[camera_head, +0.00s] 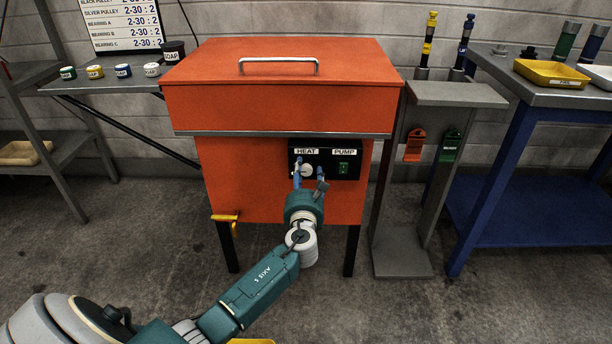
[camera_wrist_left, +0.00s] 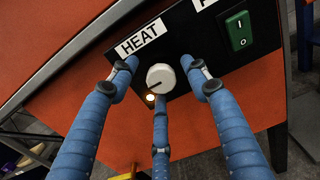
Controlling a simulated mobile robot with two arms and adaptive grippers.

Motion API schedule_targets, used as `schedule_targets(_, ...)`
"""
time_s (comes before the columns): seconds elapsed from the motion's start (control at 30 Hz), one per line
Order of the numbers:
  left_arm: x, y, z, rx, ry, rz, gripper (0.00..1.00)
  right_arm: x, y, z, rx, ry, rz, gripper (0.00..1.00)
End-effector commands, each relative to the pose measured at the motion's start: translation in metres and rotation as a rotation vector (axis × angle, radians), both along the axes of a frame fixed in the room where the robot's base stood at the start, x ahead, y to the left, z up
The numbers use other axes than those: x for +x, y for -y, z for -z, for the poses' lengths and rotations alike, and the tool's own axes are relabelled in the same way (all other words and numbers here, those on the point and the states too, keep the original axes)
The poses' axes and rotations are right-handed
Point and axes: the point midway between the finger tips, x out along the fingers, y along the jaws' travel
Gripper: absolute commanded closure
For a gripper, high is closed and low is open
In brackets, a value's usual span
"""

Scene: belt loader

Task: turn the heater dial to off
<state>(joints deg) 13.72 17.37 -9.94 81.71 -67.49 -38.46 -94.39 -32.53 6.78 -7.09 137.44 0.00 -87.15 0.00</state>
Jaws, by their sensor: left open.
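The heater dial (camera_head: 307,170) is a round white knob under the HEAT label on the black control panel (camera_head: 327,162) of the orange washer (camera_head: 280,95). In the left wrist view the dial (camera_wrist_left: 161,78) has a dark pointer line slanting to its lower left. A small lamp (camera_wrist_left: 150,98) glows at its lower left. My left gripper (camera_head: 308,180) is open at the panel. In the left wrist view its blue fingers (camera_wrist_left: 163,95) spread around the dial, with gaps at the sides and one finger below. I cannot tell whether any finger touches it. My right gripper is out of view.
A green PUMP switch (camera_head: 344,168) sits right of the dial. A yellow-handled valve (camera_head: 226,218) sticks out at the washer's lower left. A grey stand (camera_head: 455,95) and blue workbench (camera_head: 530,215) are to the right. A shelf (camera_head: 100,86) with small pots is at left.

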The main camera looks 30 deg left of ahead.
Motion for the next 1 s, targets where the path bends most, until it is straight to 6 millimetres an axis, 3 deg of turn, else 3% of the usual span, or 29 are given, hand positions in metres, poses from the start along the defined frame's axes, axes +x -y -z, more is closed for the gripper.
schedule_targets(0.33, 0.0036, -0.0028, 0.0000, -0.001, -0.001, -0.001, 0.52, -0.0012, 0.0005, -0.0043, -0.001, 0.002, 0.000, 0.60)
schedule_targets(0.57, 0.0036, -0.0024, -0.0002, 0.000, 0.000, 0.000, 0.96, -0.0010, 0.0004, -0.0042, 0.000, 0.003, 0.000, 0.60)
schedule_targets(1.0, 0.0037, -0.0024, -0.0008, -0.071, 0.046, 0.001, 0.96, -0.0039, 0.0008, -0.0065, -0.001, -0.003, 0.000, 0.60)
